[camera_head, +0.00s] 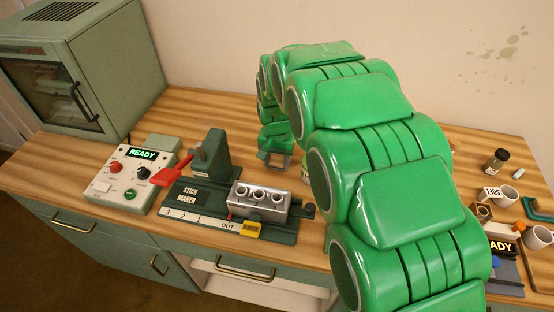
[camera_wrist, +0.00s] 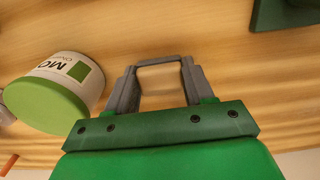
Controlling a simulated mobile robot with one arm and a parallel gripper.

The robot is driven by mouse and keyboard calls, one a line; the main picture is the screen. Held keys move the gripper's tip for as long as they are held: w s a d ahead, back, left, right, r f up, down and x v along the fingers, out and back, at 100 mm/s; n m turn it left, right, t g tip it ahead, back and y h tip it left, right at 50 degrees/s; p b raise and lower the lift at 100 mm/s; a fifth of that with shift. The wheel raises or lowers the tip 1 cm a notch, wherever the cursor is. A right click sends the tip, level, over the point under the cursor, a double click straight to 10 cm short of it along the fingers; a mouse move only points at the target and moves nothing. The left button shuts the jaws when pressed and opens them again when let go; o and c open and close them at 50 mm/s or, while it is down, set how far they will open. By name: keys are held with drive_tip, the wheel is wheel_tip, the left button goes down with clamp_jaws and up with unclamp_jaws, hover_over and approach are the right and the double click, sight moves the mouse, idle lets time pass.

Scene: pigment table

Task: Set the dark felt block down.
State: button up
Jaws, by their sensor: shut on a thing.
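My gripper (camera_head: 277,160) is low over the wooden table, behind the stick maker and partly hidden by my own arm. In the wrist view, my gripper (camera_wrist: 158,66) has its two grey fingers apart with a thin grey bar spanning their tips. This bar appears to be an edge of the dark felt block (camera_wrist: 158,61), held between the fingertips. Most of the block is hidden or too small to make out. I cannot tell whether it touches the table.
A white tub with a green end (camera_wrist: 62,90) is left of the fingers. The stick maker (camera_head: 190,195) with a metal mould (camera_head: 258,202) stands in front of my gripper. A control box (camera_head: 130,178) is further left. Cups (camera_head: 508,196) and a bottle (camera_head: 495,160) are at right.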

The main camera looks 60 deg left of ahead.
drive_tip(key=shift+f, duration=0.15)
drive_tip(key=o, duration=1)
